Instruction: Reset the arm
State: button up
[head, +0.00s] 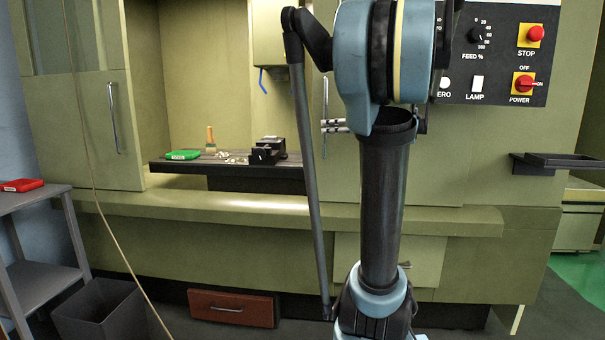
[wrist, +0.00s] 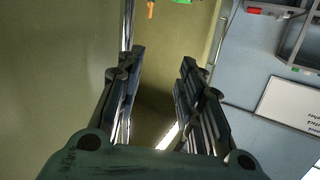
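My arm (head: 385,190) stands upright in the middle-right of the head view, in front of the green machine (head: 460,235). My gripper (wrist: 162,64) shows in the wrist view, with its two dark fingers apart and nothing visible between them. A plain olive surface lies behind the fingers. In the head view I cannot make out my gripper.
A machine table (head: 230,170) bears a green case (head: 183,155), a brush (head: 210,140) and a dark vise (head: 268,150). A grey cart (head: 38,198) with a red case (head: 22,185) stands left. A bin (head: 98,312) and drawer (head: 231,308) are low. A black tray (head: 560,160) juts out right.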

jog(key=s+a+f+m+g+h, duration=0.2)
jog(key=s+a+f+g, duration=0.15)
jog(key=s+f, duration=0.5)
jog(key=s+a+f+m+g+h, duration=0.15)
jog(key=s+a+f, duration=0.25)
jog(key=s+f, duration=0.45)
jog(key=s+d+f+m+g+h, duration=0.2)
jog(key=s+d+f+h, duration=0.2)
jog(key=s+f, duration=0.3)
jog(key=s+d+f+m+g+h, duration=0.1)
jog(key=s+d+f+m+h, duration=0.2)
jog(key=s+f, duration=0.5)
notch_tip(320, 180, down, 5)
jog(key=shift+d+r+g+h, duration=0.1)
jog(key=shift+d+g+h, duration=0.3)
jog(key=shift+d+h, duration=0.6)
jog(key=shift+d, duration=0.15)
jog(key=shift+w+f, duration=0.25)
jog(key=shift+w, duration=0.2)
jog(key=shift+o, duration=0.3)
